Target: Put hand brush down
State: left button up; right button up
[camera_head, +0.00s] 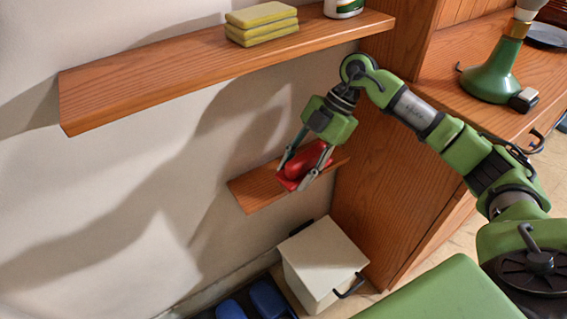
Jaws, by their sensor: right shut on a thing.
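A red hand brush (308,160) is held between the fingers of my right gripper (299,169), which points down and is shut on it. The brush is at the lower small wooden shelf (254,190); I cannot tell whether it touches the shelf or hangs just above it. The brush's underside and its far side are hidden by the fingers. My left gripper is not in view.
A longer wooden shelf (150,92) above holds stacked yellow sponges (262,22) and a white bottle (343,8). A wooden cabinet (375,165) stands right, with a green lamp (497,72) on top. Below are a white bin (322,258) and blue shoes (265,300).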

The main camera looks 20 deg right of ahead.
jog(key=w+a, duration=0.2)
jog(key=shift+w+a+r, duration=0.1)
jog(key=shift+w+r, duration=0.2)
jog(key=shift+w, duration=0.05)
jog(key=shift+w+a, duration=0.15)
jog(key=shift+w, duration=0.4)
jog(key=shift+w+f+b, duration=0.35)
jog(key=shift+w+f, duration=0.1)
jog(key=shift+f, duration=0.2)
jog(key=shift+w+f+b, duration=0.35)
jog(key=shift+w+f, duration=0.05)
jog(key=shift+f, duration=0.2)
jog(key=shift+o, duration=0.2)
jog(key=shift+f+p, duration=0.1)
jog(key=shift+p, duration=0.55)
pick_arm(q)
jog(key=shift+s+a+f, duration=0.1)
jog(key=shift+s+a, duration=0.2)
pick_arm(e)
jog(key=shift+d+f, duration=0.2)
jog(key=shift+f, duration=0.15)
jog(key=shift+c, duration=0.2)
jog(key=o, duration=1.5)
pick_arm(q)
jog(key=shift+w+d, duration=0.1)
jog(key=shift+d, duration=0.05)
